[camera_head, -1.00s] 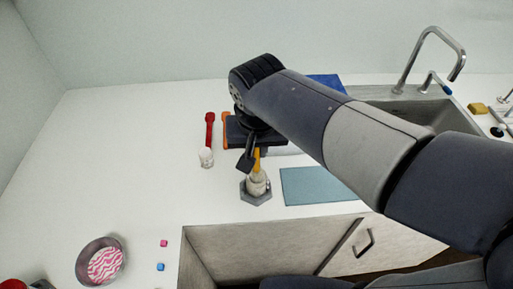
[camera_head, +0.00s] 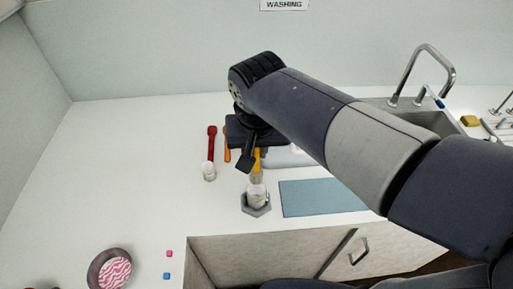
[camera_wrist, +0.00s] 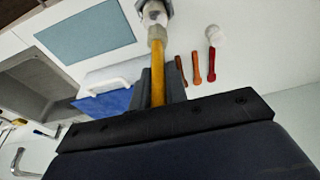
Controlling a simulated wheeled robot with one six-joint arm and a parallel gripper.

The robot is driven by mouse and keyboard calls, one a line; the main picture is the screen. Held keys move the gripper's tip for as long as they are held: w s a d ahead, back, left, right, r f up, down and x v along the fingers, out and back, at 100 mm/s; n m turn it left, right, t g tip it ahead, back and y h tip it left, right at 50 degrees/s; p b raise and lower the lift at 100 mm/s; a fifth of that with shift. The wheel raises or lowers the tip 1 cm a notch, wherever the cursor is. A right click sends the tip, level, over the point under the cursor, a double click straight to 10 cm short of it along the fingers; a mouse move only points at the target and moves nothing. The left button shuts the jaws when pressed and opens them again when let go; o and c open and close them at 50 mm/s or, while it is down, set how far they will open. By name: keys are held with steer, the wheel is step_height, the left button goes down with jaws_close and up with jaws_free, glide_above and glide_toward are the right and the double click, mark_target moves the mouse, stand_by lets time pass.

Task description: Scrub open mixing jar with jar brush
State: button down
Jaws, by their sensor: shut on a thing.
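The mixing jar (camera_head: 256,198) is small and whitish and stands upright in a grey hexagonal holder (camera_head: 262,211) on the white counter. My gripper (camera_head: 250,163) is above it, shut on the yellow handle (camera_head: 257,159) of the jar brush. In the wrist view the yellow handle (camera_wrist: 158,88) runs between my fingers (camera_wrist: 159,85) to a pale brush end (camera_wrist: 157,36) at the jar (camera_wrist: 153,12). The brush end overlaps the jar mouth; how deep it sits inside, I cannot tell.
A red brush (camera_head: 212,143) with a white head and an orange tool (camera_head: 227,145) lie left of my gripper. A blue-grey mat (camera_head: 322,198) lies right of the jar, before the sink (camera_head: 437,122). A bowl (camera_head: 109,270) and two small cubes are front left.

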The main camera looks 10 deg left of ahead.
mark_target(256, 172)
stand_by(0.4)
steer(key=shift+w+r+g+p, duration=0.3)
steer(key=shift+w+r+p, duration=0.15)
steer(key=shift+p, duration=0.4)
steer(key=shift+w+a+p, duration=0.15)
steer(key=shift+w+p, duration=0.1)
steer(key=shift+p, duration=0.05)
steer(key=shift+w+f+g, duration=0.1)
steer(key=shift+w+g, duration=0.05)
steer(key=shift+g, duration=0.15)
steer(key=shift+f+b, duration=4.25)
steer(key=shift+f, duration=1.3)
